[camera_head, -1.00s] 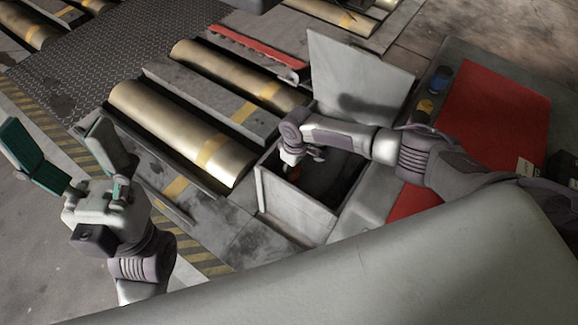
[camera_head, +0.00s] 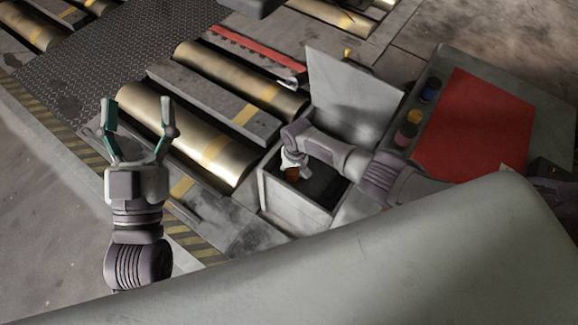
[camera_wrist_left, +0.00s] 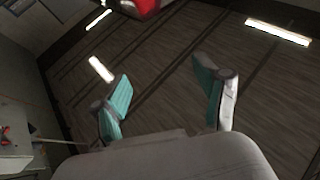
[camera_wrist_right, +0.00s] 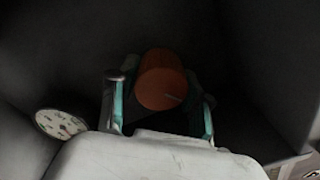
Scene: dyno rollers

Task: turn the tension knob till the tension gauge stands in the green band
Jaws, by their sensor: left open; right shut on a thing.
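The tension knob (camera_wrist_right: 161,82) is an orange-red cylinder with a light mark on its face, inside a grey open-lidded box (camera_head: 284,210). My right gripper (camera_wrist_right: 160,108) reaches into the box with its fingers on either side of the knob and is shut on it. In the head view a bit of the knob (camera_head: 292,174) shows under the wrist. The tension gauge (camera_wrist_right: 61,123), a round pale dial, sits left of the knob; its needle and green band are too dim to read. My left gripper (camera_head: 139,130) is open and empty, raised at the left.
The box's lid (camera_head: 352,95) stands open behind the right arm. Brass rollers (camera_head: 185,130) lie left of the box. A bench with a red mat (camera_head: 474,125) and several small containers (camera_head: 430,90) is at the right.

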